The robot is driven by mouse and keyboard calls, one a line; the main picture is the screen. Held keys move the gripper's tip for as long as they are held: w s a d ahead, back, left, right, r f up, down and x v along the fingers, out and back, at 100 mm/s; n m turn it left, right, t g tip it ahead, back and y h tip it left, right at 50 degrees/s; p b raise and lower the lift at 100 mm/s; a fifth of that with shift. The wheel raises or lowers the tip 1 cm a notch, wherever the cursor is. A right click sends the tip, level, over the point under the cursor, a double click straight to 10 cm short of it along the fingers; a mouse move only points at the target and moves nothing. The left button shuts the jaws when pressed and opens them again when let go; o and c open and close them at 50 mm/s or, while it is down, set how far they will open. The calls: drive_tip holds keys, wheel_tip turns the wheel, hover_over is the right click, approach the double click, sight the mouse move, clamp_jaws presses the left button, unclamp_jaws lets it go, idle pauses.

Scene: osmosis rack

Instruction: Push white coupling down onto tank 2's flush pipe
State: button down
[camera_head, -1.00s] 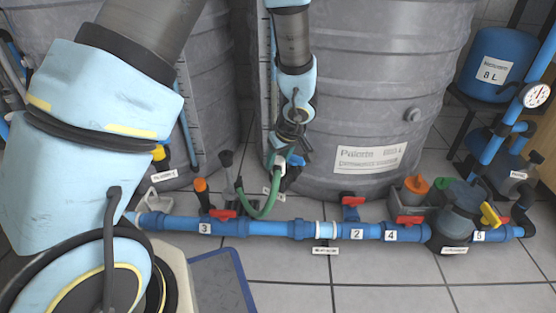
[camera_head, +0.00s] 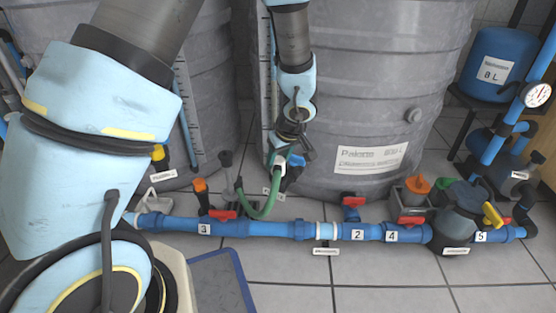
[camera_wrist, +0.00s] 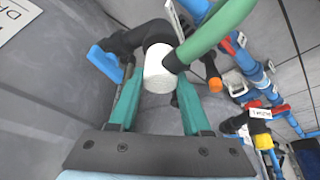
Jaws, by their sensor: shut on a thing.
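My gripper (camera_wrist: 160,82) has its two green fingers shut on the white coupling (camera_wrist: 157,71), one on each side. The green hose (camera_wrist: 212,35) runs from the coupling to the upper right. A black pipe elbow (camera_wrist: 150,35) with a blue lever (camera_wrist: 105,64) lies right behind the coupling; it may be the flush pipe, but how far the coupling sits on it is hidden. In the head view my gripper (camera_head: 288,146) hangs in front of the large grey tank (camera_head: 375,75), and the white coupling (camera_head: 279,162) shows small above the hose loop (camera_head: 262,212).
A blue pipe line (camera_head: 270,229) with red valve handles crosses the floor below. An orange-topped valve (camera_head: 200,186) and a grey-handled one (camera_head: 226,160) stand left of the hose. Another grey tank (camera_head: 210,80) is behind left.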

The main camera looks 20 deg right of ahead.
drive_tip(key=shift+f+b, duration=0.35)
drive_tip(key=shift+b, duration=0.15)
drive_tip(key=shift+c, duration=1.4)
unclamp_jaws()
drive_tip(key=p+v, duration=0.4)
drive_tip(key=v, duration=0.6)
drive_tip(key=shift+s+r+p, duration=0.2)
drive_tip(key=shift+r+p, duration=0.1)
drive_tip(key=shift+r, duration=0.05)
